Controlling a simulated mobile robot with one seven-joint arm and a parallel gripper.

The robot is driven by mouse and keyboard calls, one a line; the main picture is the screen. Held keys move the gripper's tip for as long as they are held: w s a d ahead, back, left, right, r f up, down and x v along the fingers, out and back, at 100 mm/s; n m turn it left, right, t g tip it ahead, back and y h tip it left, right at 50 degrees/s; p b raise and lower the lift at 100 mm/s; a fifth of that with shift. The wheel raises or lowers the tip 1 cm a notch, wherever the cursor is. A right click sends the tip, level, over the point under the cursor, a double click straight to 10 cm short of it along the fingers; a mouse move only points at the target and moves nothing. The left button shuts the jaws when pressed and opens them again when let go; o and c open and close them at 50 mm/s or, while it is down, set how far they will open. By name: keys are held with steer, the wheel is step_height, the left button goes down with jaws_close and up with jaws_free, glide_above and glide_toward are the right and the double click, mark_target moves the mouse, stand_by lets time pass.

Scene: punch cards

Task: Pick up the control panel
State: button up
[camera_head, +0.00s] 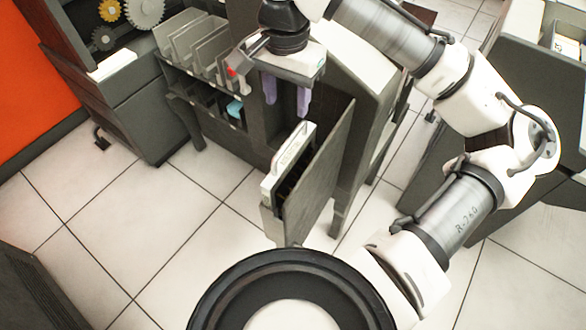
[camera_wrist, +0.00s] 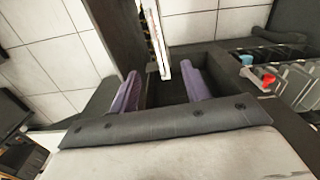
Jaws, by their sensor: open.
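What looks like the control panel is a narrow white-faced panel (camera_head: 288,160) with dark sides. It stands on edge beside a dark upright board at the front of a grey machine. In the wrist view the white panel (camera_wrist: 153,38) runs down from the top edge, its near end in line with the gap between my fingers. My gripper (camera_head: 287,108) has two purple fingers pointing down and spread apart, with nothing between them that I can make out. It is above and just behind the panel in the head view. The fingers also show in the wrist view (camera_wrist: 160,72). The panel's lower part is hidden.
A rack of grey card trays (camera_head: 190,42) stands left of my gripper, with a small blue item (camera_head: 235,108) below. The dark board (camera_head: 325,170) rises close to the panel's right. A cabinet with gears (camera_head: 145,12) is at upper left. Tiled floor (camera_head: 185,235) is clear at left.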

mark_target(290, 138)
step_height(290, 138, down, 8)
steer(key=shift+s+f, duration=0.1)
steer(key=shift+f, duration=0.05)
steer(key=shift+d+f+p, duration=0.15)
steer(key=shift+f+p, duration=0.15)
steer(key=shift+f, duration=1.1)
steer(key=shift+d+f+p, duration=0.1)
steer(key=shift+f+p, duration=0.15)
steer(key=shift+f, duration=1.1)
jaws_close()
steer(key=shift+r, duration=0.15)
